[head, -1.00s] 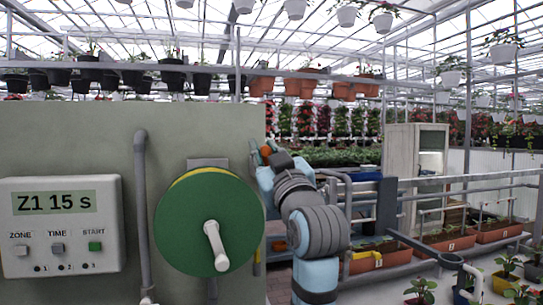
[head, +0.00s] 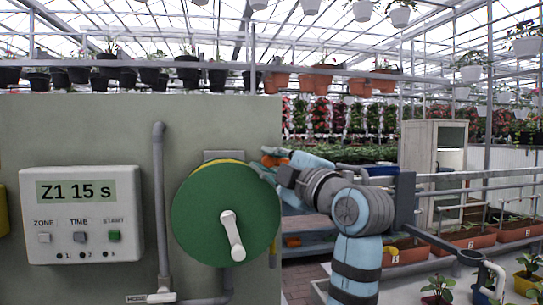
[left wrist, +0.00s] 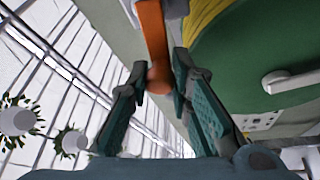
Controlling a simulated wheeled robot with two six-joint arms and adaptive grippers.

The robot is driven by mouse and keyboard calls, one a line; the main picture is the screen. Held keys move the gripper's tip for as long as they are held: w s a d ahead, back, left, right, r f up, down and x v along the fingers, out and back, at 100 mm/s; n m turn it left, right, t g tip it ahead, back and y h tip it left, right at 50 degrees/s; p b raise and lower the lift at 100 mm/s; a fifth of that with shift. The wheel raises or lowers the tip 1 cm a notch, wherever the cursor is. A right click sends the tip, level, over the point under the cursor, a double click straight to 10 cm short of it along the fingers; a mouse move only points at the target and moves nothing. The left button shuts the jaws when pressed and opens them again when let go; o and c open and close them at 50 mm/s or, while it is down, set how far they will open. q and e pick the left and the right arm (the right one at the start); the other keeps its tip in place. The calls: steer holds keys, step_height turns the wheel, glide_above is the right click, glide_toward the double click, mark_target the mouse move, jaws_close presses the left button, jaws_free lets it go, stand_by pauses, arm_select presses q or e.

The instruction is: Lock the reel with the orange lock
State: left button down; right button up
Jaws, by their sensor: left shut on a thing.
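The green reel (head: 212,205) with a white crank handle (head: 232,237) is mounted on the grey-green wall panel, with a yellow rim behind its top edge. My left gripper (head: 276,161) is at the reel's upper right edge, by the panel's right end. It is shut on the orange lock (left wrist: 151,30), a bar that extends beyond the fingertips (left wrist: 160,80) in the left wrist view. A bit of orange (head: 273,152) shows at the gripper in the head view. The reel's yellow rim (left wrist: 208,22) is beside the lock; I cannot tell whether they touch. My right gripper is out of view.
A control box (head: 82,213) reading "Z1 15 s" is on the panel left of the reel. A grey pipe (head: 160,200) runs between them. Railings (head: 475,178) and planters (head: 455,242) stand to the right. Hanging pots (head: 190,76) line the top.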

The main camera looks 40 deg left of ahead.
arm_select(q)
steer(key=shift+f+n+h, duration=0.3)
steer(key=shift+f+n, duration=0.2)
steer(key=shift+n, duration=0.6)
steer(key=shift+f+g, duration=0.1)
steer(key=shift+g, duration=0.3)
steer(key=c, duration=1.4)
jaws_free()
steer(key=shift+c, duration=0.2)
steer(key=shift+s, duration=0.1)
steer(key=r+v, duration=0.1)
steer(key=v, duration=0.6)
steer(key=shift+d+f, duration=0.25)
steer(key=shift+f, duration=0.2)
steer(key=shift+s+a, duration=0.1)
steer(key=shift+a, duration=0.05)
